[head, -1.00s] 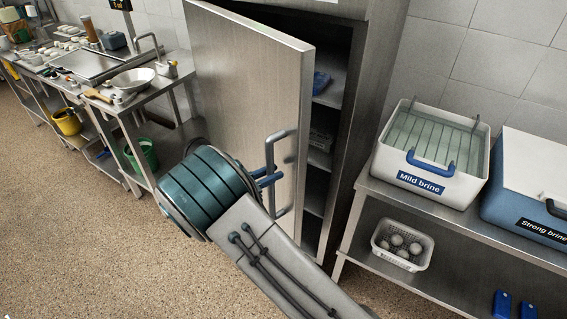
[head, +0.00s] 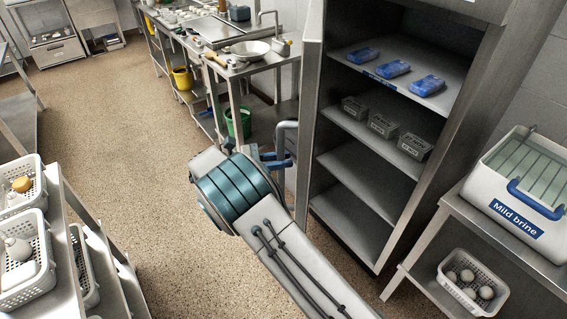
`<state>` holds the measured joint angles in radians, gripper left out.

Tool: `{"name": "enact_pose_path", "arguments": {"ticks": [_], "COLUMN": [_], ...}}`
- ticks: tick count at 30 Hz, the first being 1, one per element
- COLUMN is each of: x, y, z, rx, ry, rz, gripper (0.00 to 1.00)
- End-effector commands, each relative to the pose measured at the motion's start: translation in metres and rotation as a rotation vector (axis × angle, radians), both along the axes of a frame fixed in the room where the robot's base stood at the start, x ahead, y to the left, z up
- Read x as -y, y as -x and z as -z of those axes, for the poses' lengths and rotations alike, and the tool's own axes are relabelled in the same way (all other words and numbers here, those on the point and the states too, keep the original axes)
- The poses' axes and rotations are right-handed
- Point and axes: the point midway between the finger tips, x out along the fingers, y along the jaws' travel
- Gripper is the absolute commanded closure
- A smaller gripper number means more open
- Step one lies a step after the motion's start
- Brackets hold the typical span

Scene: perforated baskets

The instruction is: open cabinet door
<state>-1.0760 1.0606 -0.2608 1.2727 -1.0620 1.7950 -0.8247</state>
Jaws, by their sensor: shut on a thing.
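The steel cabinet (head: 455,150) stands right of centre with its front open to view. Its door (head: 312,95) is swung wide and shows nearly edge-on at the cabinet's left side. The door's grey bar handle (head: 283,135) sticks out to the left. My gripper (head: 276,160), with blue fingers, is shut on the handle. My arm's teal and grey links hide the lower part of the handle and door. Inside, blue packs (head: 393,69) lie on the upper shelf, and grey labelled boxes (head: 383,125) stand on the shelf below.
A white "Mild brine" tub (head: 515,215) stands on a steel table at right, above a perforated basket (head: 455,292). White perforated baskets (head: 22,285) sit on a rack at lower left. A sink counter (head: 240,65) stands behind the door. The speckled floor at left is clear.

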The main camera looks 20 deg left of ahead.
Motion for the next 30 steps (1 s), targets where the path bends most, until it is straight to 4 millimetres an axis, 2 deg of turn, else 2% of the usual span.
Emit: {"name": "enact_pose_path", "arguments": {"ticks": [12,13,15,25,30], "x": [-0.001,-0.001,-0.001,-0.004,-0.023], "y": [0.0,0.0,-0.001,0.0,0.009], "z": [0.0,0.0,0.0,0.0,0.003], "rx": [0.001,0.001,0.001,0.002,0.002], "ry": [0.0,0.0,0.0,-0.001,-0.002], "rz": [0.0,0.0,-0.001,-0.001,-0.002], "gripper": [1.0,0.78,0.61,0.61,0.61]}}
